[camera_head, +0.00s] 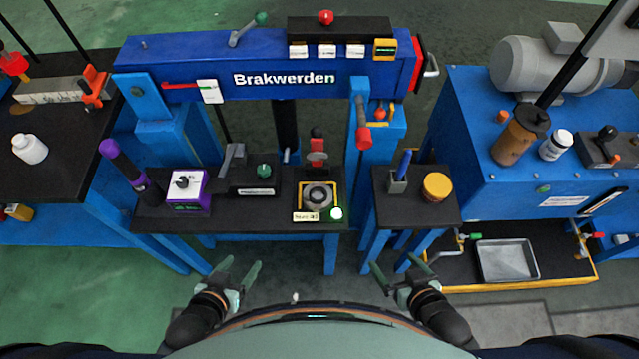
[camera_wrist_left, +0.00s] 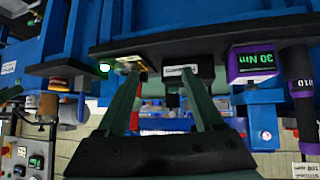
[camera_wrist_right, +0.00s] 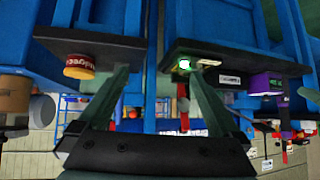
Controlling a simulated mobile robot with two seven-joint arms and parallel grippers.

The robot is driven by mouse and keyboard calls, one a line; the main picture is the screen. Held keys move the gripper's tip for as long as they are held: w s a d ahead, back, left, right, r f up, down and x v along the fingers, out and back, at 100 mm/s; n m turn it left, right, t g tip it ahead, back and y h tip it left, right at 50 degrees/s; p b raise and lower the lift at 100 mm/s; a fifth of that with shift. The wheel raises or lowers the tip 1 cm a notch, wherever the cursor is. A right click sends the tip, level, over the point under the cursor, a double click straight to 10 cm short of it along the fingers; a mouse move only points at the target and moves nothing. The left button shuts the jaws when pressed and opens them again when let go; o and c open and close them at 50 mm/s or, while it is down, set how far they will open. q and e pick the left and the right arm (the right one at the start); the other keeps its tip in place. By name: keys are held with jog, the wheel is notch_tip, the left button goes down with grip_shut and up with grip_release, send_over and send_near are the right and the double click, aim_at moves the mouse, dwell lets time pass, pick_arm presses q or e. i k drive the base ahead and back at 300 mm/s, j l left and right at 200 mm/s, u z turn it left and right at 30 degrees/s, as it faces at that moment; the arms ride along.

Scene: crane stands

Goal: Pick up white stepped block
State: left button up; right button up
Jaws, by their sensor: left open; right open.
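I cannot pick out a white stepped block for certain in any view. Pale candidates in the head view are a small white plate (camera_head: 209,91) on the front of the blue beam and a light grey bar (camera_head: 55,89) on the left bench. My left gripper (camera_head: 239,270) is open and empty in front of the middle bench; its spread fingers also show in the left wrist view (camera_wrist_left: 160,75). My right gripper (camera_head: 398,266) is open and empty in front of the small right stand; its fingers also show in the right wrist view (camera_wrist_right: 158,75).
The middle bench (camera_head: 240,219) carries a purple-edged box (camera_head: 184,190), a purple-handled tool (camera_head: 122,162) and a ring in a yellow frame (camera_head: 318,196). The small stand holds a yellow-lidded tin (camera_head: 437,186). A white bottle (camera_head: 30,149) is far left. A metal tray (camera_head: 508,260) lies low right.

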aim_at(29, 148)
jog(key=u, duration=1.75)
jog(key=i+j, duration=0.55)
jog(key=j, duration=0.3)
jog(key=i+j, duration=0.3)
jog(key=j+z, duration=0.05)
jog(key=j, duration=0.05)
